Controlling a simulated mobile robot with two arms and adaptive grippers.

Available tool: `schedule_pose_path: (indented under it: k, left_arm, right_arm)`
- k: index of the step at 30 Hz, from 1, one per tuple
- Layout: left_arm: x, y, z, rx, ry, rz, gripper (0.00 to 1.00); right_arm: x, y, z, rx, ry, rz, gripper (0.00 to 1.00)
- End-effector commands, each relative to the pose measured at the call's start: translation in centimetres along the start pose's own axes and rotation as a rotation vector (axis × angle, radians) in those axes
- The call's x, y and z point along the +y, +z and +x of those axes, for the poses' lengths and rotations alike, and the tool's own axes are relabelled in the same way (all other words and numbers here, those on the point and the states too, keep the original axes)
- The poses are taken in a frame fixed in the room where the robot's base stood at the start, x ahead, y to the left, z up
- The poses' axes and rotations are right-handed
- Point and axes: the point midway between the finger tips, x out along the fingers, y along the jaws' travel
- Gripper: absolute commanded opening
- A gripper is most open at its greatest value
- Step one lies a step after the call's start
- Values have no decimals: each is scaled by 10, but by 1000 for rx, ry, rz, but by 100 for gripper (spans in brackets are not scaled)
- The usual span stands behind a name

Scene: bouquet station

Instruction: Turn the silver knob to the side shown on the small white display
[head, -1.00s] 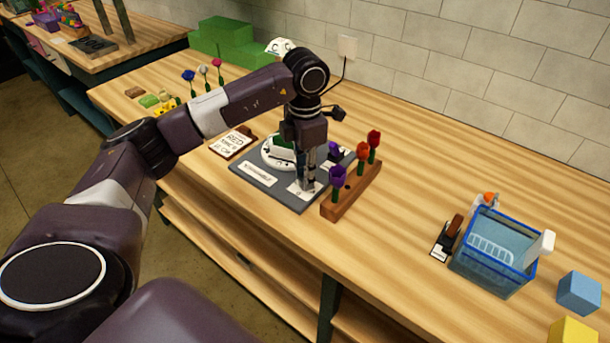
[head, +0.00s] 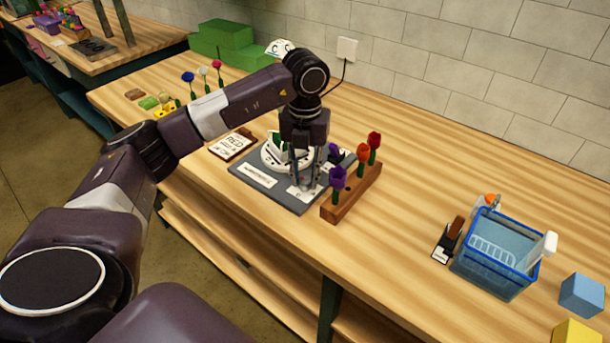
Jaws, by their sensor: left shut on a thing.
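My left gripper (head: 304,184) reaches straight down onto the dark grey board (head: 279,198) in the middle of the table. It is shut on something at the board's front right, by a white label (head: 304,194). The silver knob fits that place, but the fingers hide it and its setting cannot be read. A small white display (head: 279,47) with dark curved marks shows behind my arm, partly covered by it. My right gripper is not in view.
A wooden block (head: 352,196) with purple, orange and red flowers stands close to the right of the gripper. A round white piece (head: 272,160) sits on the board to the left.

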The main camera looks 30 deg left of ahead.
Motion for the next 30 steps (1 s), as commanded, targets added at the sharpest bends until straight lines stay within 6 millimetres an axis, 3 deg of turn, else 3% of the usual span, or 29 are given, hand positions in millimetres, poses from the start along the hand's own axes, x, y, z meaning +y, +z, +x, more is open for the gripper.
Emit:
schedule_pose_path:
  k: [12,30]
  left_arm:
    - [0,2,-3,-7,-3,-255,0]
    - [0,2,-3,-8,-4,-319,0]
  right_arm:
    - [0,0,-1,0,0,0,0]
    - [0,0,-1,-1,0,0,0]
